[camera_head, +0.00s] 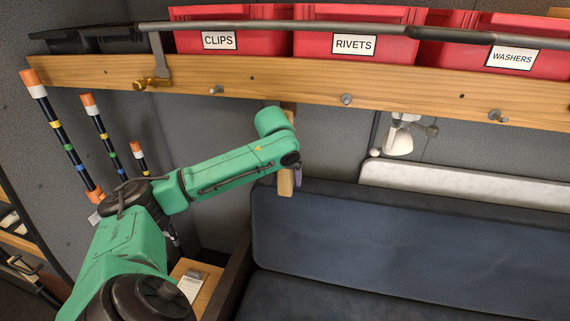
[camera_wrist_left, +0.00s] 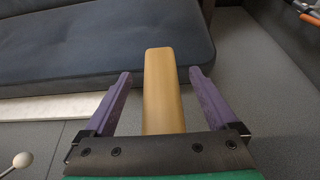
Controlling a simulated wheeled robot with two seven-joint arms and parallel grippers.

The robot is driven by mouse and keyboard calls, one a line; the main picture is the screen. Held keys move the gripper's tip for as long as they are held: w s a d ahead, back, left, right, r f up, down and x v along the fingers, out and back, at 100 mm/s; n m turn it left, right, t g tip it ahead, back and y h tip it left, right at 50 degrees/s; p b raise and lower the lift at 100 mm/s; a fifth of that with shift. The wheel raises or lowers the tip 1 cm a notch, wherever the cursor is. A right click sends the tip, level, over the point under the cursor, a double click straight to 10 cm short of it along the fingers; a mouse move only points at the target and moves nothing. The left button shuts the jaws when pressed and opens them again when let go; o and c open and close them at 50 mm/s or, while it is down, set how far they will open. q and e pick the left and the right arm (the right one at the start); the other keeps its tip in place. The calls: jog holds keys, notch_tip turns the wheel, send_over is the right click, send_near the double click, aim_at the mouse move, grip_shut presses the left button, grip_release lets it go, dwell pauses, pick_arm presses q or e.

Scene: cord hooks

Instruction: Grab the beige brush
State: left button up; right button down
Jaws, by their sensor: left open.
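The beige brush (camera_head: 286,183) shows as a wooden-coloured length hanging below the shelf rail, partly hidden behind my left arm. In the left wrist view its rounded handle (camera_wrist_left: 162,95) stands between the two purple fingers of my left gripper (camera_wrist_left: 160,73). The fingers are open, with a visible gap on each side of the handle. In the head view only a bit of a purple finger shows beside the brush; my wrist hides the rest. My right gripper is not in view.
A wooden rail (camera_head: 400,98) with several hooks runs below red bins (camera_head: 345,40) and a dark metal bar (camera_head: 360,29). A dark padded bench (camera_head: 400,240) lies below. A white item (camera_head: 398,143) hangs to the right. Striped rods (camera_head: 58,130) stand at the left wall.

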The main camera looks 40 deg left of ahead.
pick_arm(q)
grip_shut()
dwell(0.3)
